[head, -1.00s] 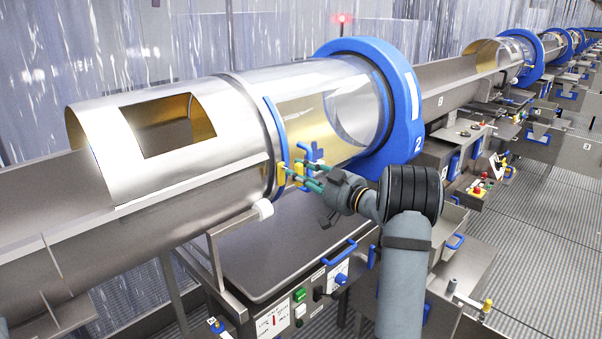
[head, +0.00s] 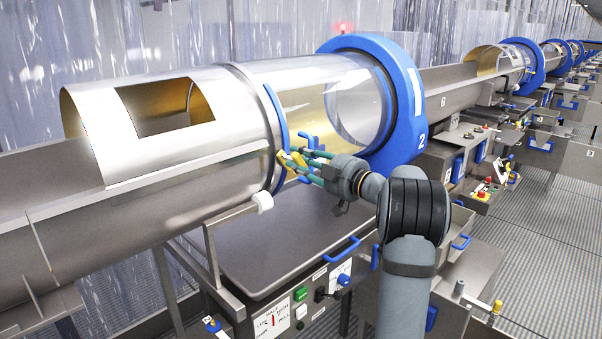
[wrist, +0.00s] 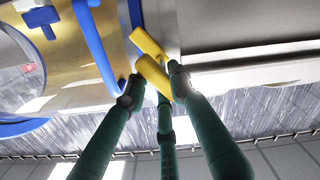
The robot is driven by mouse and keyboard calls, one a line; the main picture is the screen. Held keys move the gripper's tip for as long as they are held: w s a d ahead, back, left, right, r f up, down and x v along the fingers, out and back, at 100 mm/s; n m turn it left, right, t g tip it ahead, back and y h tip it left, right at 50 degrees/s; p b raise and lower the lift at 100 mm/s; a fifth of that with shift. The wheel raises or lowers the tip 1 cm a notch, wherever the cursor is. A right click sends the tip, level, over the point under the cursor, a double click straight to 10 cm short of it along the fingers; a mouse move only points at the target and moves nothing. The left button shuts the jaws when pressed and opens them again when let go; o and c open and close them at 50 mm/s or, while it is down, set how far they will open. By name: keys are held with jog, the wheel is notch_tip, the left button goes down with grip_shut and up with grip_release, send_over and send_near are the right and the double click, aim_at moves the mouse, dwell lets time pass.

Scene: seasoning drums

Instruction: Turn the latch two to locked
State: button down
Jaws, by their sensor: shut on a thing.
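The drum marked 2 is a clear and steel cylinder with a large blue ring (head: 408,105) at its right end. A yellow latch (head: 297,159) sits at the seam beside a thin blue band (head: 279,125) and is tilted. In the wrist view its yellow handle (wrist: 153,76) lies between my green fingers, with another yellow piece (wrist: 147,43) just beyond. My gripper (head: 303,162) is shut on the latch; it also shows in the wrist view (wrist: 155,92). The fingers partly cover the latch in the head view.
A blue T-shaped handle (head: 308,143) is close to the fingers on the clear section. Below are a steel tabletop (head: 270,250), a blue bar handle (head: 341,252) and a control panel with a green button (head: 300,293). More drums line up at the far right.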

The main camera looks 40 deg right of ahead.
jog(key=n+b, duration=0.6)
jog(key=shift+a+f, duration=0.25)
jog(key=n+b, duration=0.3)
jog(key=n, duration=0.2)
jog(key=shift+a, duration=0.15)
jog(key=shift+r, duration=0.1)
jog(key=c, duration=1.5)
grip_release()
jog(key=shift+o, duration=0.3)
jog(key=s+d, duration=0.1)
jog(key=s, duration=1.1)
